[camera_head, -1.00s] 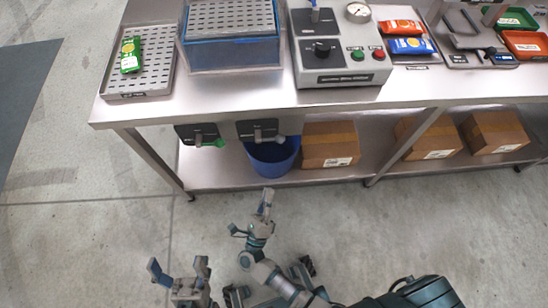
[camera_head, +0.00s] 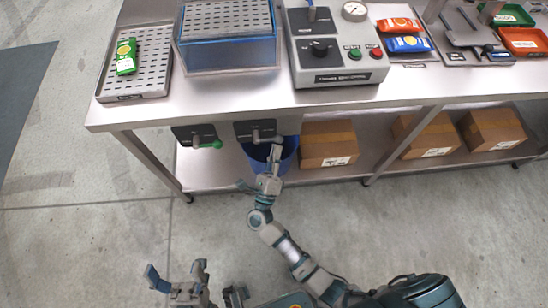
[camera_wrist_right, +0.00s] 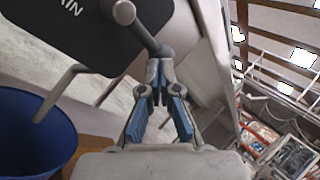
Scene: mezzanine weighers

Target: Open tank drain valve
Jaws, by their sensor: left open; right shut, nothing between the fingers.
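The drain valve (camera_head: 256,131) is a dark plate with a grey lever under the table's front edge, above a blue bucket (camera_head: 284,163). In the right wrist view the dark plate (camera_wrist_right: 85,30) shows letters ending in "AIN", and a grey lever (camera_wrist_right: 140,28) slants across it. My right gripper (camera_head: 274,153) is just below the lever. In the wrist view its blue-padded fingertips (camera_wrist_right: 160,65) are together at the lever's lower end, with nothing between them. Whether they touch it is unclear. My left gripper (camera_head: 177,278) is open and empty, low over the floor.
A second dark plate with a green lever (camera_head: 212,144) is to the left. A blue tank (camera_head: 230,55) and a control box (camera_head: 335,60) stand on the steel table. Cardboard boxes (camera_head: 328,143) sit on the lower shelf. The floor in front is clear.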

